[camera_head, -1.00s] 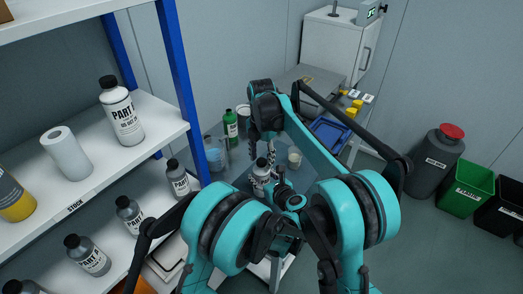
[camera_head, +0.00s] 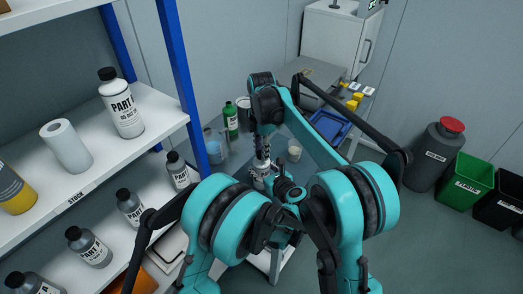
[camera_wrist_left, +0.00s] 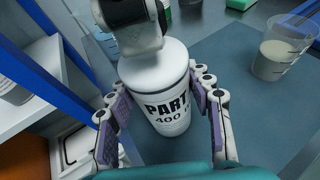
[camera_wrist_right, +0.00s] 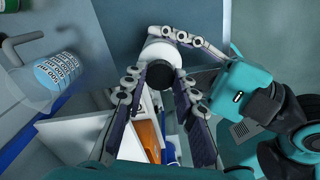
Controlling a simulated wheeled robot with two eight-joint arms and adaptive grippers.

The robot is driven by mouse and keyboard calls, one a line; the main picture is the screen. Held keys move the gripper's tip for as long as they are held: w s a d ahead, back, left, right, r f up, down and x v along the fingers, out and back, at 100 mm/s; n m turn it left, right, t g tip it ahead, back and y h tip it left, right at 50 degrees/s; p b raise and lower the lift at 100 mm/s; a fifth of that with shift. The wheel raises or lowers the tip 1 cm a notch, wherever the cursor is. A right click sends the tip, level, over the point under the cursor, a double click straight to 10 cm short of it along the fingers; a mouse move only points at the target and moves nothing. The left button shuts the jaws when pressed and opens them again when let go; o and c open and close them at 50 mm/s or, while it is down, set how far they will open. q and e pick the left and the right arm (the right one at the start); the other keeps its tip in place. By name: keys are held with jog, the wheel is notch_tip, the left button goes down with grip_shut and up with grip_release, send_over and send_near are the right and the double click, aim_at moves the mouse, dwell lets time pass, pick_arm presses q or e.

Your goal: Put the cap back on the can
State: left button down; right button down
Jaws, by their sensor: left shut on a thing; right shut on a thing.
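The can is a white bottle marked PART (camera_wrist_left: 165,95), upright in the left wrist view. My left gripper (camera_wrist_left: 160,105) is shut on its sides. The can also shows in the head view (camera_head: 257,182), below my right gripper (camera_head: 262,163). In the right wrist view the black cap (camera_wrist_right: 160,76) is between the fingers of my right gripper (camera_wrist_right: 158,88), which is shut on it. The cap lines up with the top of the white can (camera_wrist_right: 158,47). I cannot tell whether it is seated.
A beaker (camera_wrist_left: 277,58) stands on the grey mat near the can. A green bottle (camera_head: 230,118) and a blue tray (camera_head: 331,127) are farther back. A white shelf (camera_head: 95,165) with several bottles stands close on the left.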

jog(key=m, duration=0.9)
jog(key=shift+m, duration=0.4)
jog(key=m, duration=0.4)
jog(key=shift+m, duration=0.4)
jog(key=m, duration=1.8)
jog(key=shift+f+m, duration=0.1)
jog(key=shift+m, duration=0.2)
jog(key=m, duration=0.6)
jog(key=c, duration=1.2)
grip_release()
